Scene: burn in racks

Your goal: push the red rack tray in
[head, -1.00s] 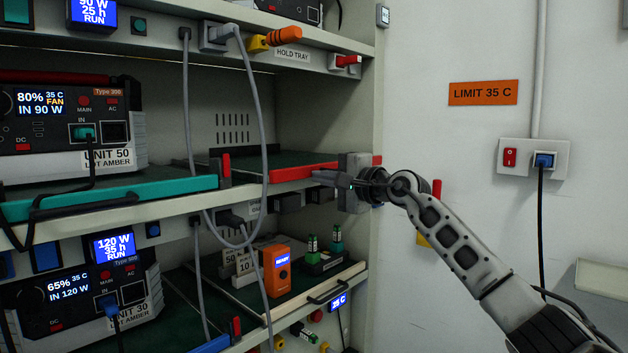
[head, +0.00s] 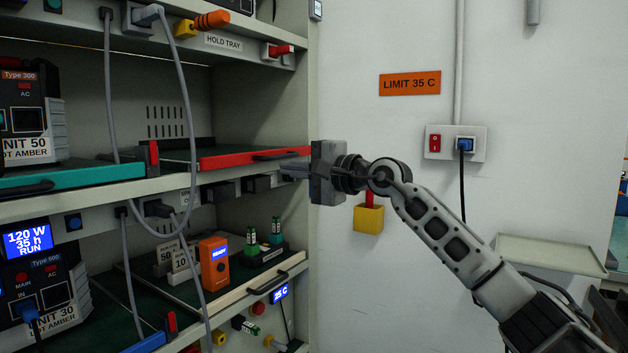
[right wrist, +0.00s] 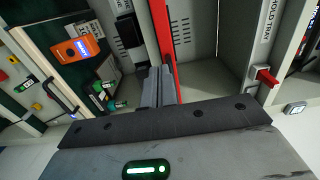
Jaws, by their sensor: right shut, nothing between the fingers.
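The red rack tray (head: 235,160) shows as a red front bar with a dark handle, on the middle shelf of the rack. Its right end meets the outline of my right gripper (head: 284,169), so I cannot tell where it ends. My right gripper is shut and empty, its fingers pointing left just below the handle. In the right wrist view, the red bar (right wrist: 162,35) runs close beside the shut fingers (right wrist: 158,72); I cannot tell whether they touch. My left gripper is out of view.
A teal-fronted tray (head: 75,180) is left of the red one. A grey cable (head: 190,90) hangs before the shelves. An orange device (head: 214,265) stands on the lower shelf. A yellow box (head: 368,218) is on the wall right of the rack.

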